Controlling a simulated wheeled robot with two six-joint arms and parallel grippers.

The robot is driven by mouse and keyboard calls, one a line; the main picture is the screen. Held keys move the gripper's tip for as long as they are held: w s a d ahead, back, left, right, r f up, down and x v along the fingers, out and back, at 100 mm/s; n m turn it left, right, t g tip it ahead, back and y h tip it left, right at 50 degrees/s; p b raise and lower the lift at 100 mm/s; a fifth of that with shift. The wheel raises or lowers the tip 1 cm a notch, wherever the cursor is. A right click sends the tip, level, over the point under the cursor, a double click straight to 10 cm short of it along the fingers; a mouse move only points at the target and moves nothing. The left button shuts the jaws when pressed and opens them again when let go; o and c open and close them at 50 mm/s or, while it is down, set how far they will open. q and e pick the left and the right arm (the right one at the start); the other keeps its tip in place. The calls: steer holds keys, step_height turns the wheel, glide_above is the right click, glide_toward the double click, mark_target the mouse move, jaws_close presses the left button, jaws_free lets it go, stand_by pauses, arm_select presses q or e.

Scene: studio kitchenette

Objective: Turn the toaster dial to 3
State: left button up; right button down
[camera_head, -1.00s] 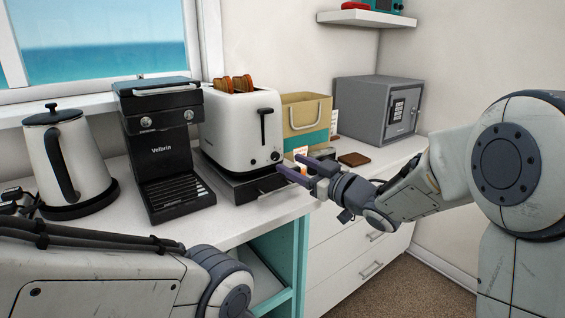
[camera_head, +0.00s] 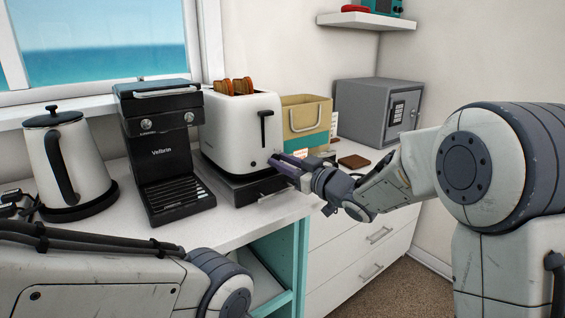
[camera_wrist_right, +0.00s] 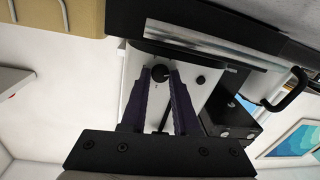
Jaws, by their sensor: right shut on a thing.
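The white toaster (camera_head: 238,132) stands on a black base with two browned slices in its top and a black lever on its front. My right gripper (camera_head: 275,160) is at the lower right of the toaster's front, its purple fingers hiding the dial in the head view.
The black base (camera_head: 246,187) under the toaster has a metal handle, close below my right fingers. A coffee machine (camera_head: 164,155) and a kettle (camera_head: 68,160) stand to the left. A tan and teal bin (camera_head: 306,118) and a grey safe (camera_head: 368,110) stand to the right.

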steer(key=n+b, duration=0.2)
steer(key=n, duration=0.1)
steer(key=shift+f+n, duration=0.1)
steer(key=shift+n, duration=0.2)
steer(key=n+b, duration=0.3)
steer(key=n, duration=0.1)
steer(key=shift+h, duration=0.3)
steer(key=n+b, duration=0.3)
steer(key=n, duration=0.1)
steer(key=shift+a+h, duration=0.1)
steer(key=shift+h, duration=0.2)
steer(key=n+b, duration=0.2)
steer(key=n, duration=0.1)
steer(key=shift+s+n+b, duration=0.1)
steer(key=shift+n+b, duration=0.2)
steer(key=shift+n, duration=0.1)
steer(key=n+b, duration=0.2)
steer(key=n, duration=0.1)
steer(key=n+h+b, duration=0.1)
steer(key=n+b, duration=0.2)
steer(key=shift+a+f+n+t, duration=0.1)
steer(key=shift+n+t, duration=0.2)
steer(key=n+b, duration=0.3)
steer(key=shift+t, duration=0.3)
steer(key=shift+n+b, duration=0.8)
steer(key=shift+n, duration=0.8)
